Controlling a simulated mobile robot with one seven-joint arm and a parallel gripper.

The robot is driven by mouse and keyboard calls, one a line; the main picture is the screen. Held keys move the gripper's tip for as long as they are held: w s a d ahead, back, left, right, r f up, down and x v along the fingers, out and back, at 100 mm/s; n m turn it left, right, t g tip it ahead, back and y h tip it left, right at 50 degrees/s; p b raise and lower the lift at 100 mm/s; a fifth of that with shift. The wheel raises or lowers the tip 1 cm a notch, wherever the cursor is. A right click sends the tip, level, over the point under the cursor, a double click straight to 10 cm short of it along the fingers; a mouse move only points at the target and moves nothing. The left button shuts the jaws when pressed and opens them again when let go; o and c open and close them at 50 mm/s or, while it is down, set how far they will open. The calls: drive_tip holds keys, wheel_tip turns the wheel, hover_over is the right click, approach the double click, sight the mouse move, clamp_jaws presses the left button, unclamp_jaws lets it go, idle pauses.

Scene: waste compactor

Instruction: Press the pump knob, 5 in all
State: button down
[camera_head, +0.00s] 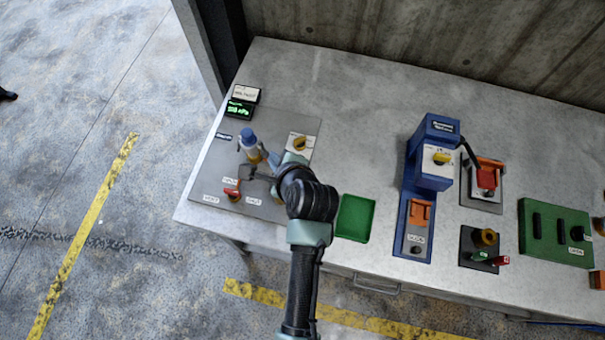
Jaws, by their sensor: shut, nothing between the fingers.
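The pump knob (247,136) is a blue cap on top of a small pale upright body. It stands on a grey panel (208,170) at the left end of the workbench. My gripper (258,158) is shut and empty, low over the panel, just right of and below the pump in the picture. The small picture does not show whether its tips touch the pump body. My arm comes in from the bottom and hides part of the panel. A small display (239,109) with green digits stands behind the pump.
A red-handled valve (233,194) sits at the panel's front, and a yellow knob (299,143) at its right. A green tray (355,218), a blue press-like machine (433,165) and a green block (555,233) stand farther right. A concrete wall backs the bench.

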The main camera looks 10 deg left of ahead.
drive_tip(key=shift+r, duration=0.15)
idle(0.4)
wheel_tip(320, 180, down, 7)
drive_tip(key=b, duration=0.8)
drive_tip(key=shift+f+b, duration=0.35)
drive_tip(key=shift+f, duration=0.6)
drive_tip(key=shift+f, duration=0.1)
idle(0.9)
drive_tip(key=shift+f, duration=0.3)
drive_tip(key=shift+m, duration=0.3)
drive_tip(key=shift+s+f+b, duration=0.15)
drive_tip(key=shift+f+b, duration=0.9)
drive_tip(key=shift+f, duration=0.95)
idle(1.4)
